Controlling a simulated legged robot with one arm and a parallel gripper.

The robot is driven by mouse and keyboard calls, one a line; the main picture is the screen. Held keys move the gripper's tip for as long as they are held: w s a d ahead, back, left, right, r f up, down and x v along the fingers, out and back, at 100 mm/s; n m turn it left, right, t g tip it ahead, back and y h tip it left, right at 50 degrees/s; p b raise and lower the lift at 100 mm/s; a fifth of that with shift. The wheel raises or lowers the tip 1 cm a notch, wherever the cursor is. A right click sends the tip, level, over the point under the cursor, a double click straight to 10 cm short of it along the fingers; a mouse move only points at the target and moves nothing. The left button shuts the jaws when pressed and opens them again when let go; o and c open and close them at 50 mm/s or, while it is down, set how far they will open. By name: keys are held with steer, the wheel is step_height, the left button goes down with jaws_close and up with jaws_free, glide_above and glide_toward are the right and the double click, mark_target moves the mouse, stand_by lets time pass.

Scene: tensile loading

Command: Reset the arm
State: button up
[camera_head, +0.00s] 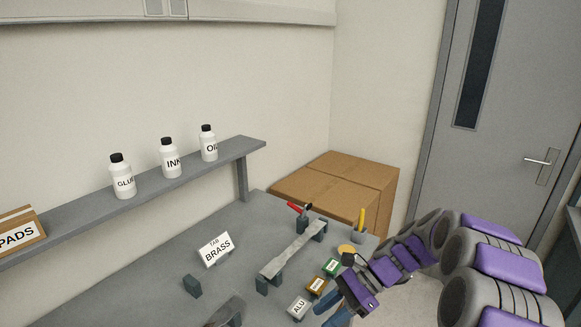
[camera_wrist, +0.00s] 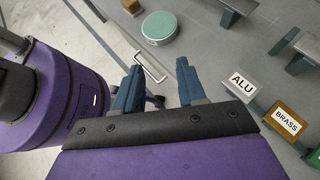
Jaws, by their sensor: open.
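My purple and grey arm reaches in from the right in the head view, with my gripper (camera_head: 333,313) low near the right edge of the grey table. In the wrist view my gripper (camera_wrist: 158,85) has its two blue-grey fingers apart, with nothing between them.
The BRASS block (camera_wrist: 286,121) sits beside ALU; a green block (camera_head: 331,267) is behind. A round green-topped disc (camera_wrist: 159,28) lies ahead. Bottles line the shelf (camera_head: 190,185).

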steer(key=s+a+r+n+h, duration=0.1)
steer(key=s+r+n+h, duration=0.25)
steer(key=s, duration=0.45)
steer(key=s+r+n+h, duration=0.2)
steer(key=s+n, duration=0.2)
steer(key=s, duration=0.3)
steer(key=s+d+n+t+h, duration=0.1)
steer(key=s+d+n+h, duration=0.1)
steer(key=s, duration=0.5)
steer(key=s+d+n+t+h, duration=0.1)
steer(key=s+d+n+h, duration=0.2)
steer(key=s, duration=0.4)
steer(key=shift+s+d+f+n, duration=0.3)
steer(key=shift+d+n, duration=0.35)
steer(key=shift+n, duration=0.5)
steer(key=shift+a+r, duration=0.1)
